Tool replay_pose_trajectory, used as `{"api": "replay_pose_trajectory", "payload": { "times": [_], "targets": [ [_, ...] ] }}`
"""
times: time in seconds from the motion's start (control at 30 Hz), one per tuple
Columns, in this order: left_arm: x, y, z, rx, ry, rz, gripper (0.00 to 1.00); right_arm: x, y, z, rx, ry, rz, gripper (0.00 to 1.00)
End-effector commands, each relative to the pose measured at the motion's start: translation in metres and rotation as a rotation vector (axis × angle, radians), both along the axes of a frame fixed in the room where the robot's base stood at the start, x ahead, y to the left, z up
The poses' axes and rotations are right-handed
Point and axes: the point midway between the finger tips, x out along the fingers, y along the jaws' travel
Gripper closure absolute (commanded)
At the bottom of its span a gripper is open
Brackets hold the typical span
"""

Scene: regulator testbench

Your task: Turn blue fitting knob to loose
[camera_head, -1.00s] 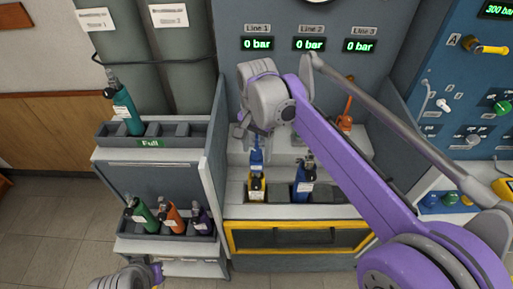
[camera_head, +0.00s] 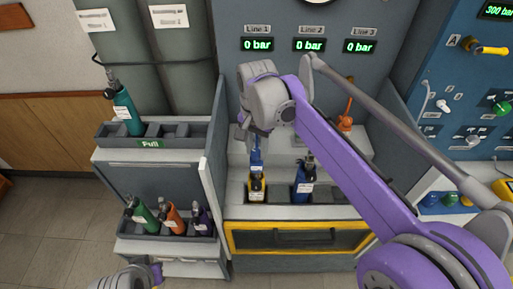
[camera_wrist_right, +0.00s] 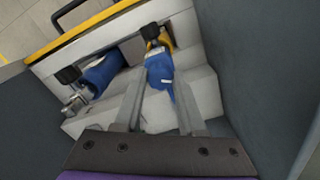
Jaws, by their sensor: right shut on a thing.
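A blue fitting (camera_head: 257,156) stands above a yellow bottle (camera_head: 257,186) in the left slot of the bench. The fitting also shows in the right wrist view (camera_wrist_right: 160,72), between my right gripper's two fingers. My right gripper (camera_wrist_right: 158,86) is shut on the blue fitting; in the head view its wrist hides the fitting's upper end. My left gripper (camera_head: 135,280) is at the bottom left, partly cut off, and its fingers cannot be made out.
A blue bottle (camera_head: 303,183) stands just right of the yellow one. An orange hose fitting (camera_head: 347,116) is further right. A grey side panel (camera_head: 215,150) closes the bench on the left. A rack (camera_head: 165,240) holds green, orange and purple bottles. All three displays read 0 bar.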

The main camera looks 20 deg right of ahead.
Motion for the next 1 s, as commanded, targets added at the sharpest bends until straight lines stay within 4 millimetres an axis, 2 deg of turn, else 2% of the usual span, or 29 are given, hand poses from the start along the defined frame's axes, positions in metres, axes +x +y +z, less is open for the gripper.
{"api": "replay_pose_trajectory", "payload": {
  "times": [0.27, 1.0],
  "targets": [
    [0.001, 0.000, 0.005, 0.000, -0.003, 0.000, 1.00, 0.000, 0.000, 0.001, 0.000, 0.000, 0.169, 1.00],
    [0.005, 0.000, 0.018, 0.000, -0.010, 0.000, 1.00, 0.000, 0.000, 0.000, 0.000, 0.001, 0.867, 1.00]
  ]
}}
